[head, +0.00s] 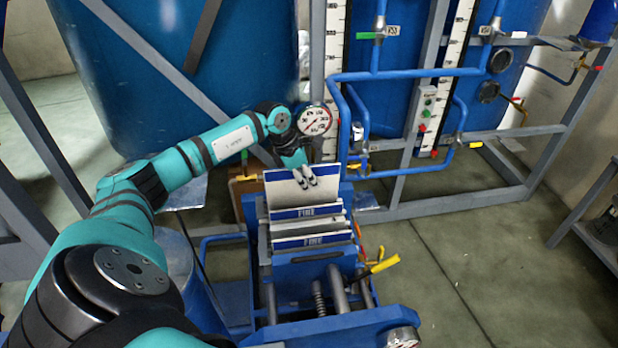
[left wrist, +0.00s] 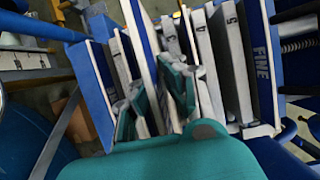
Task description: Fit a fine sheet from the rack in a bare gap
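A blue rack (head: 318,255) in the middle of the head view holds several upright white sheets with blue bands. The front sheet (head: 312,240) and one farther back (head: 306,212) carry bands that appear to read FINE. A white sheet (head: 283,190) stands higher at the back of the rack. My left gripper (head: 305,177) is at its upper part, one finger in front. In the left wrist view, my left gripper's fingers (left wrist: 156,92) lie on both sides of a white-edged sheet (left wrist: 146,45) and appear shut on it. Its lower edge is hidden. My right gripper is out of view.
A round gauge (head: 314,121) and blue pipes (head: 410,74) stand close behind my left gripper. Large blue tanks (head: 170,60) and a grey frame fill the back. A yellow-tipped lever (head: 384,264) sticks out at the rack's right. Open floor (head: 470,265) lies to the right.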

